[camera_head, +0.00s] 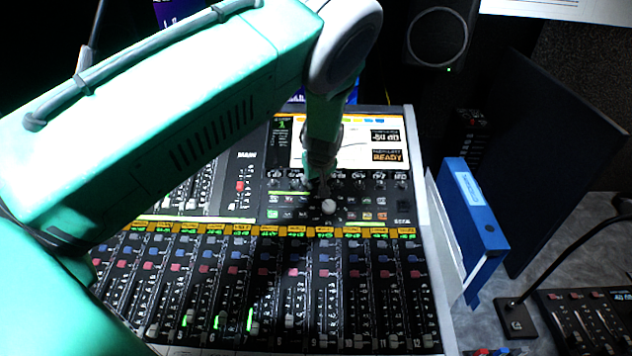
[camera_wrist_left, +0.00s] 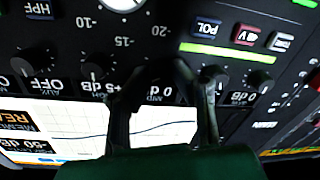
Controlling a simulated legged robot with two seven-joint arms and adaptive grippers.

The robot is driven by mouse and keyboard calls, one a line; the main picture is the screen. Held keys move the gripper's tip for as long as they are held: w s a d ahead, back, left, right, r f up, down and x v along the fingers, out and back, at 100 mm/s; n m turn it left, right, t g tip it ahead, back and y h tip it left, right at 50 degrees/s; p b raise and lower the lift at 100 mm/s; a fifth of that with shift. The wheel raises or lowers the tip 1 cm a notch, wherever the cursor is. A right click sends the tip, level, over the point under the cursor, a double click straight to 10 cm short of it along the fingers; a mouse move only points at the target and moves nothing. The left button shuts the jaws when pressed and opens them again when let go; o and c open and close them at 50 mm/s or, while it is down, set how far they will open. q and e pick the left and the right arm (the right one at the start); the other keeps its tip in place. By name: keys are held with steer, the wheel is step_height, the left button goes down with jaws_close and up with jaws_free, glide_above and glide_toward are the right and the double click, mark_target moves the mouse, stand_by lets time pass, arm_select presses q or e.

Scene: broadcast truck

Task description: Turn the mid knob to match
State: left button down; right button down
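A row of small dark knobs (camera_head: 360,181) runs below the lit screen (camera_head: 358,141) of the mixing console. The row also shows in the left wrist view, with one knob (camera_wrist_left: 92,68) near a "+5 dB" label and another (camera_wrist_left: 212,75) right of my fingers. My left gripper (camera_head: 322,186) reaches down to the middle of this row. In the left wrist view its two dark fingers (camera_wrist_left: 160,74) converge around one spot in the row, above a "0 dB" label. The knob there is mostly hidden, so its pointer and any contact cannot be told. My right gripper is not in view.
A pale round knob (camera_head: 329,207) sits just below my left gripper. The faders (camera_head: 270,295) fill the console's front. A blue binder (camera_head: 473,215) stands at the console's right, near a smaller control panel (camera_head: 590,318). A speaker (camera_head: 438,38) is behind.

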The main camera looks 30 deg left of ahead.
arm_select(q)
steer(key=shift+s+d+f, duration=0.1)
steer(key=shift+s+d, duration=0.05)
steer(key=shift+d, duration=0.15)
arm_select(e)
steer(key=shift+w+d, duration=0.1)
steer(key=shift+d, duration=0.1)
arm_select(q)
steer(key=shift+s+a+f, duration=0.1)
steer(key=shift+a, duration=0.05)
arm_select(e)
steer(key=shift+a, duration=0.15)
